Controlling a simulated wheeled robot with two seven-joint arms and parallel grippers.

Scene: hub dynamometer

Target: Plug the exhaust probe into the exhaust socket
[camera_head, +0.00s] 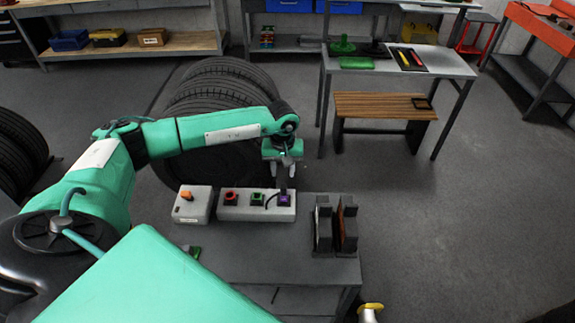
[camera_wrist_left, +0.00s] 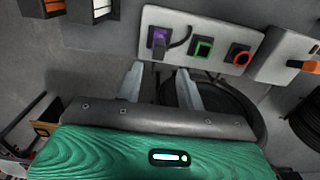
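A white panel (camera_head: 240,213) on the grey bench carries a red, a green and a purple socket in a row. In the purple socket (camera_head: 284,200) stands a dark plug (camera_head: 283,184) with a black cable beside it, likely the exhaust probe. In the left wrist view, the plug (camera_wrist_left: 158,46) sits within the purple frame and appears seated. My left gripper (camera_head: 282,170) is directly above it. Its two fingers (camera_wrist_left: 160,72) are apart, with nothing gripped between them, and the plug lies just beyond the gap. No labels are readable. My right gripper is not in view.
A white box with an orange switch (camera_head: 187,195) stands left of the panel. A dark rack (camera_head: 335,228) with upright plates stands right of it. Stacked tyres (camera_head: 215,95) are behind the bench. A table (camera_head: 440,62) and wooden bench (camera_head: 385,105) stand farther back.

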